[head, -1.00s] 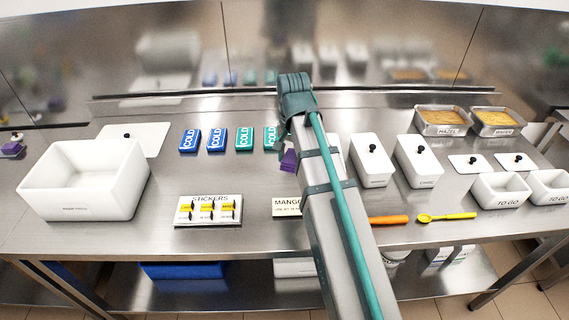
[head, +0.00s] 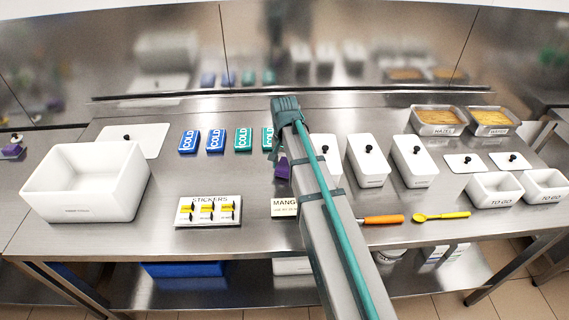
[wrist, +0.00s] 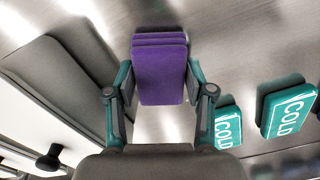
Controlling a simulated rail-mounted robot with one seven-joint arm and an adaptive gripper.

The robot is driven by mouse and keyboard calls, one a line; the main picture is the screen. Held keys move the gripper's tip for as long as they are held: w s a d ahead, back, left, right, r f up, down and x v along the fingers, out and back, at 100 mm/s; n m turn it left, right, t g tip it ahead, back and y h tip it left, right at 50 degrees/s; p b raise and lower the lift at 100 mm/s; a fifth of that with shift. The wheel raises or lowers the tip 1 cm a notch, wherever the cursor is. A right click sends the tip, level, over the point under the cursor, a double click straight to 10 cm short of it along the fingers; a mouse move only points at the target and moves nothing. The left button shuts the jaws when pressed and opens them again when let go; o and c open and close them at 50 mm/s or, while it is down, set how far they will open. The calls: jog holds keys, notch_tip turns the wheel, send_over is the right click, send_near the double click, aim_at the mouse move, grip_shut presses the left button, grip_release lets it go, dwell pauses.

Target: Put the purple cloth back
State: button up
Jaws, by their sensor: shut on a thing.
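The purple cloth (wrist: 160,70) is a folded stack of layers between the two fingers of my gripper (wrist: 160,92) in the wrist view. The fingers press on its left and right sides. In the head view a small part of the purple cloth (head: 283,168) shows below my wrist, above the table, between the teal COLD packs and the white lidded tubs. The gripper's fingers are mostly hidden there behind my arm. I cannot tell from these views how high the cloth hangs.
Blue and teal COLD packs (head: 243,140) lie left of my gripper. White lidded tubs (head: 367,160) stand to the right. A stickers board (head: 208,211) and a MANGO card (head: 284,207) lie in front. A big white bin (head: 85,185) stands at left, with bare steel table (head: 170,180) beside it.

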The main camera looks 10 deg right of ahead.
aim_at(284, 165)
jog(key=shift+f, duration=0.35)
jog(key=o, duration=1.2)
jog(key=shift+r, duration=0.1)
notch_tip(284, 165, up, 12)
jog(key=shift+r+b, duration=0.1)
jog(key=shift+b, duration=0.85)
